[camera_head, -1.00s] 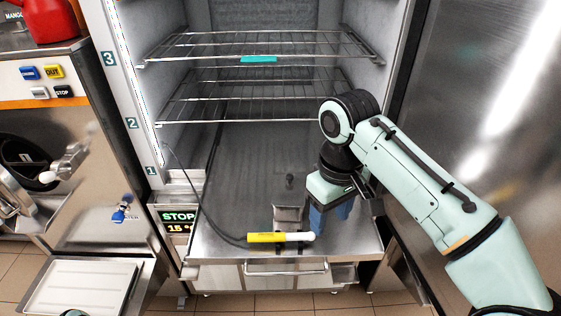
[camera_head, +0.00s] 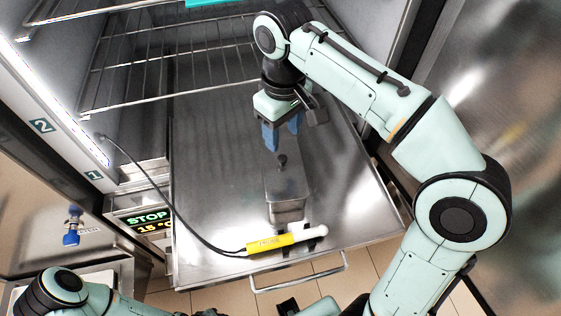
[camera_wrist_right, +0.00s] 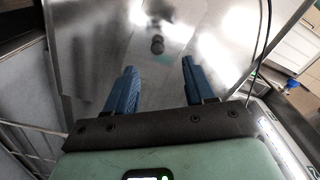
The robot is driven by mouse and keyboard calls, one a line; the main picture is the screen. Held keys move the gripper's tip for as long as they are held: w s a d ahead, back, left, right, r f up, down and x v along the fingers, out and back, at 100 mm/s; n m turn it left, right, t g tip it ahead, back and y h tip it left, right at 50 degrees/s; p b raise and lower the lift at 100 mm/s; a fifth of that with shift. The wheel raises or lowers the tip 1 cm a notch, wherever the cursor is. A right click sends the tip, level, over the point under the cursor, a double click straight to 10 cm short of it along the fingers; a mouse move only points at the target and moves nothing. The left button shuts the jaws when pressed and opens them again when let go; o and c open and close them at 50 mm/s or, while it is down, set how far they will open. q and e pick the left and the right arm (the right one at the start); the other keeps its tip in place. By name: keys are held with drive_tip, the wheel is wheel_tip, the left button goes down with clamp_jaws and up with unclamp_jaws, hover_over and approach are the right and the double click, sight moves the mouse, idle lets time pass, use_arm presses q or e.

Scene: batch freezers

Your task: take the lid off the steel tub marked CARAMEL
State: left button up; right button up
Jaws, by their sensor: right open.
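A steel tub (camera_head: 287,213) with a flat steel lid (camera_head: 290,183) stands on the steel shelf floor of the open cabinet. A dark round knob (camera_head: 282,160) rises from the lid, and it also shows in the right wrist view (camera_wrist_right: 157,46). I can read no marking on the tub. My right gripper (camera_head: 283,138) is open, its blue fingers pointing down just above and behind the knob in the head view. In the wrist view its fingers (camera_wrist_right: 160,80) are apart with nothing between them, and the knob lies beyond the tips. My left gripper is not in view.
A yellow probe (camera_head: 268,244) with a white tip and dark cable lies in front of the tub. Wire racks (camera_head: 175,92) hang above and behind. The steel floor is bare on both sides of the tub.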

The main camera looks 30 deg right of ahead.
sight(283, 158)
wheel_tip(283, 158, down, 3)
drive_tip(key=shift+s, duration=0.1)
drive_tip(key=shift+w+f+b, duration=0.25)
drive_tip(key=shift+f+b, duration=0.1)
drive_tip(key=shift+f, duration=0.15)
wheel_tip(283, 158, down, 5)
drive_tip(key=shift+w+d+r+b, duration=0.1)
drive_tip(key=shift+w+d+b, duration=0.05)
drive_tip(key=shift+b, duration=0.35)
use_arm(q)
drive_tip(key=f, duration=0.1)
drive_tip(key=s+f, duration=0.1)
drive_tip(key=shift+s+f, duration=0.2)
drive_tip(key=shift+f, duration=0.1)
use_arm(e)
clamp_jaws()
